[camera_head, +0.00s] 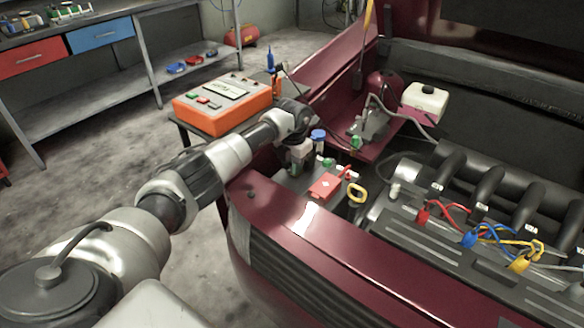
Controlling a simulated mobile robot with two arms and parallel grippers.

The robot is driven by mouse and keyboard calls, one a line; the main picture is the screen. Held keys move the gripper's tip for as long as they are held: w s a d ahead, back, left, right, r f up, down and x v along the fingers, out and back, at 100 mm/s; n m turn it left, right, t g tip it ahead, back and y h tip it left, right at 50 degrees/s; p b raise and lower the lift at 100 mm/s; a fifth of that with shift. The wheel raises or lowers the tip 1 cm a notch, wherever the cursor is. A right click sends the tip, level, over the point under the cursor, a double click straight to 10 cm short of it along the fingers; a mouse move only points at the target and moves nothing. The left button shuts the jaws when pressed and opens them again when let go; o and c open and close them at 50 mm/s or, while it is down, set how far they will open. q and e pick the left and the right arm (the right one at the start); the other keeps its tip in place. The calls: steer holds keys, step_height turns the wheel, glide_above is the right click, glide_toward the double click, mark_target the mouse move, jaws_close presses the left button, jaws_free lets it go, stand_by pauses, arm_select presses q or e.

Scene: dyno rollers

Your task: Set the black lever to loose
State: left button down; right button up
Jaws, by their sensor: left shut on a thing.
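My left arm reaches from the lower left to the front corner of the open engine bay. My left gripper (300,152) is small in the head view, near a blue cap (318,135) and the red-covered part (325,185). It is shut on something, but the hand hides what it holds. I cannot make out the black lever or its setting; it may be behind the hand. My right gripper is not in view.
The dark red car body (330,250) borders the engine bay. An orange tester (222,106) stands on a small table beside the arm. Engine parts with coloured wires (490,235) lie to the right. A workbench (90,20) stands at the back left, with open floor before it.

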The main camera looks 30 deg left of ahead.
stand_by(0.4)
arm_select(q)
steer(key=c, duration=1)
jaws_free()
steer(key=shift+o, duration=0.2)
step_height(320, 180, up, 11)
steer(key=shift+f, duration=0.2)
